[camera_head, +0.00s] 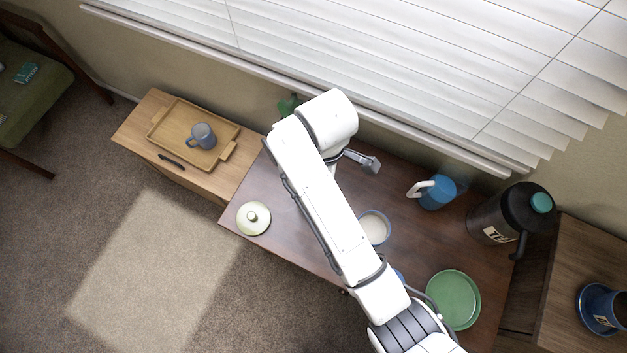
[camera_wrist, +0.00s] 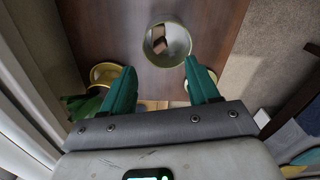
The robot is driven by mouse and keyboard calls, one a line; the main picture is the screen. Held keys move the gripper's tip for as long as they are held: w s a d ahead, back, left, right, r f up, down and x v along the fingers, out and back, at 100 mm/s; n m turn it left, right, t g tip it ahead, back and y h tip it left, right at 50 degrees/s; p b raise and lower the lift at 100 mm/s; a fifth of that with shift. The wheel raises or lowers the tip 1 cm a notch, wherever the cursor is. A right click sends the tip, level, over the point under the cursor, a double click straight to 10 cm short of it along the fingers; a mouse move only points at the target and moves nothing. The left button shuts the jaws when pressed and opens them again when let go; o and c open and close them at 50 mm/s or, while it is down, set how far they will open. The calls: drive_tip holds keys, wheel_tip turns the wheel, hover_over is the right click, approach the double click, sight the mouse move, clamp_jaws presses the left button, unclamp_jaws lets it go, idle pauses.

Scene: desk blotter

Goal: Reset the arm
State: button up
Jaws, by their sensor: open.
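My gripper (camera_wrist: 160,66) shows in the wrist view with its two green fingers spread wide apart. Nothing is held between them. In the head view my white arm reaches from the lower right up over the desk (camera_head: 290,247), bent at the top near the blinds.
The desk carries a round lid (camera_head: 253,218), a bowl of pale contents (camera_head: 374,229), a blue pitcher (camera_head: 437,192), a green plate (camera_head: 454,299) and a large dark jug (camera_head: 505,213). A wooden tray (camera_head: 168,120) with a mug (camera_head: 203,136) stands left. Blinds (camera_head: 430,70) run close behind.

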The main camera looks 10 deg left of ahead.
drive_tip(key=shift+r, duration=0.25)
idle(0.3)
drive_tip(key=s+d+f+m, duration=0.1)
drive_tip(key=s+d+m, duration=0.7)
drive_tip(key=d, duration=0.6)
drive_tip(key=s+d+f+m+t+b, duration=0.1)
drive_tip(key=s+d+m, duration=0.8)
drive_tip(key=s+d, duration=0.3)
drive_tip(key=shift+d+f+m, duration=0.3)
drive_tip(key=shift+d, duration=0.9)
